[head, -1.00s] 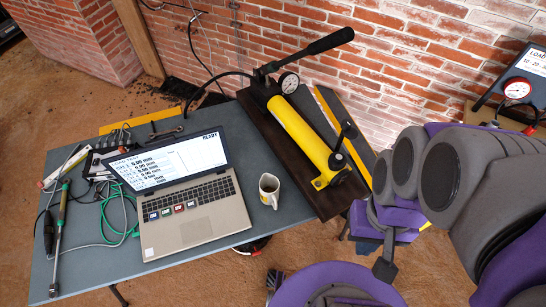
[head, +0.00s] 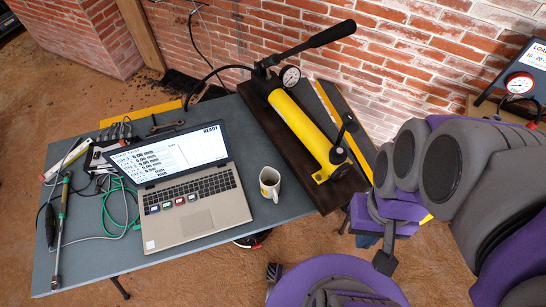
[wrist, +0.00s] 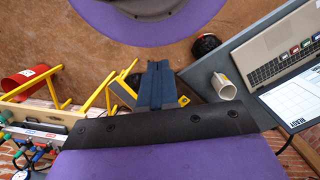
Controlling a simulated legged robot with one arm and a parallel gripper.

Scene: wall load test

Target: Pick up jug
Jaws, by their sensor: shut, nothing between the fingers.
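The nearest to one is a small white mug (head: 270,185) with a handle and a yellowish mark, upright on the grey table (head: 225,227) right of the laptop. It also shows in the wrist view (wrist: 224,88), right of my gripper. My gripper (head: 384,262) is beyond the table's right edge, apart from the mug. In the wrist view its dark fingers (wrist: 155,82) are together, with nothing between them.
A laptop (head: 190,185) stands left of the mug, and a yellow hand pump (head: 302,127) on a dark board behind it. Cables and tools lie at the table's left. A brick wall (head: 400,60) rises behind. Yellow frames and a red cylinder (wrist: 22,82) show in the wrist view.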

